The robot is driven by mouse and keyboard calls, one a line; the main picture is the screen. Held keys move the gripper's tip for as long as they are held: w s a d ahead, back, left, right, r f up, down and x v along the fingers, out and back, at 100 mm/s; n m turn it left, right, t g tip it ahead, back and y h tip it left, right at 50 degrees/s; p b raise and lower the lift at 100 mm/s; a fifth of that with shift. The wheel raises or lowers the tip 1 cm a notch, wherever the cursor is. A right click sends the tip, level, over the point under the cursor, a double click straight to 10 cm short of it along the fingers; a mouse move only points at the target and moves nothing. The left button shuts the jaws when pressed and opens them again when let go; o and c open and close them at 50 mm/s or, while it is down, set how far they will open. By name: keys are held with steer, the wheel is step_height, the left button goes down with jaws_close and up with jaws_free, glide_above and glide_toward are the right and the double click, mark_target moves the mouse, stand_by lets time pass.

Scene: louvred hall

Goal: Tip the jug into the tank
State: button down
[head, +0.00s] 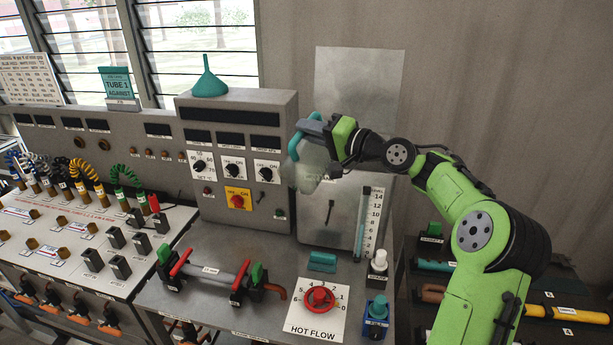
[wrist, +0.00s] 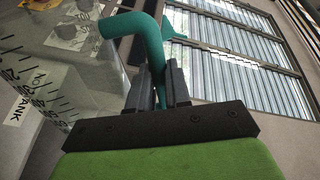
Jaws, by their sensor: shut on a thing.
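The jug (head: 310,178) is clear with a teal handle (head: 294,148). My gripper (head: 313,127) is shut on that handle and holds the jug up in front of the wall. In the wrist view, the handle (wrist: 151,40) runs between my black fingers (wrist: 164,80), and the jug's clear wall (wrist: 75,85) with a printed scale is at left. The jug looks tilted, but how far is hard to tell. Below and behind it stands a grey metal housing (head: 315,225) with a level gauge (head: 362,225), apparently the tank. Its opening is not clear behind the jug.
A grey control cabinet (head: 245,190) with a teal funnel (head: 210,80) on top stands left of the jug. The bench holds a red hot-flow valve (head: 319,299), a pipe with red levers (head: 215,273), a white-topped bottle (head: 378,264) and a blue fitting (head: 376,315).

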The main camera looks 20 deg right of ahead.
steer(key=shift+s+a+f+n+b, duration=0.15)
steer(key=shift+a+f+n+b, duration=0.1)
steer(key=shift+f+b, duration=0.15)
steer(key=shift+s+a+f+n+b, duration=0.1)
steer(key=shift+a+f+n+b, duration=0.15)
steer(key=shift+f+b, duration=0.15)
steer(key=shift+r, duration=0.25)
